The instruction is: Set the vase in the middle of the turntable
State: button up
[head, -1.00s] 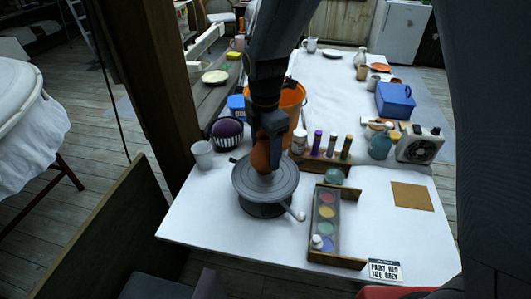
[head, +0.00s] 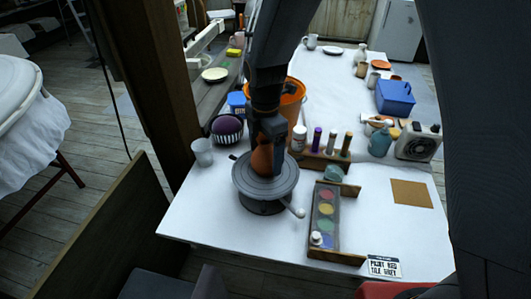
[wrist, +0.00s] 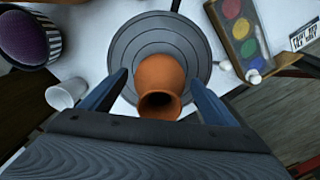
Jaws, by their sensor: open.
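The orange-brown vase (head: 262,159) stands on the grey turntable (head: 282,184), partly hidden by my arm in the head view. In the wrist view the vase (wrist: 160,82) shows its dark open mouth toward the camera, over the middle to lower part of the turntable (wrist: 125,50). I cannot tell exactly how well it is centred. My gripper (wrist: 158,88) is open, with one blue finger on each side of the vase and a visible gap on both sides. In the head view my gripper (head: 272,140) is directly above and behind the vase.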

notch_tip(320, 180, up, 13)
jog(key=b, duration=0.3)
jog(key=shift+f, duration=0.2)
jog(key=s+d+f+m, duration=0.3)
jog(key=s+d+m, duration=0.1)
jog(key=d+m, duration=0.3)
jog(key=s+d+f+m, duration=0.2)
jog(key=s+d+m, duration=0.1)
jog(key=d+m, duration=0.5)
jog(key=s+d+f+m+t, duration=0.1)
jog(key=s+d+f+m, duration=0.2)
jog(key=d+m, duration=0.5)
jog(key=shift+s+d+f+m, duration=0.3)
jog(key=shift+s+m, duration=0.55)
jog(key=shift+m, duration=0.35)
jog(key=shift+a, duration=0.1)
